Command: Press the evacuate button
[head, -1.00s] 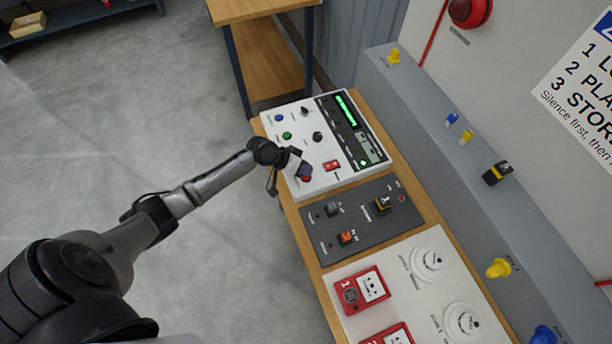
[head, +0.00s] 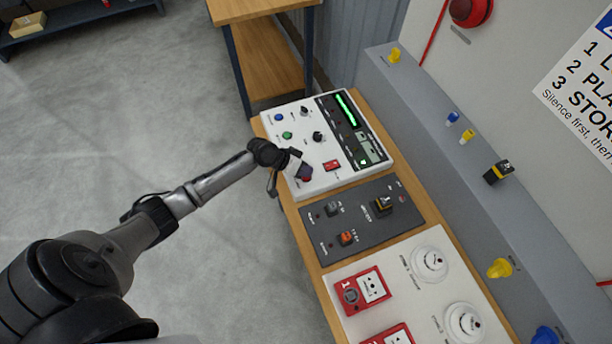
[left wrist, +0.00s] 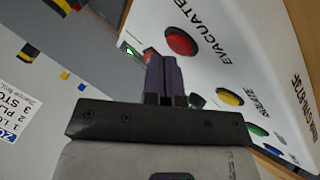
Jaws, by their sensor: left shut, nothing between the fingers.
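The evacuate button is a round red button (left wrist: 181,42) on the white control panel, with the word EVACUATE printed beside it in the left wrist view. In the head view only a bit of its red (head: 307,180) shows beside my left fingertips. My left gripper (head: 304,171) is shut and empty, low over the panel's near left corner. In the left wrist view its dark purple fingers (left wrist: 160,62) point toward the panel, with their tips just left of and below the red button in the picture. I cannot tell whether they touch it. My right gripper is out of view.
The white panel (head: 300,113) also carries blue and green buttons, black knobs, a red switch (head: 332,165) and a green-lit display. A dark grey panel (head: 362,235) and red call points (head: 362,290) lie nearer on the bench. Open floor lies left.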

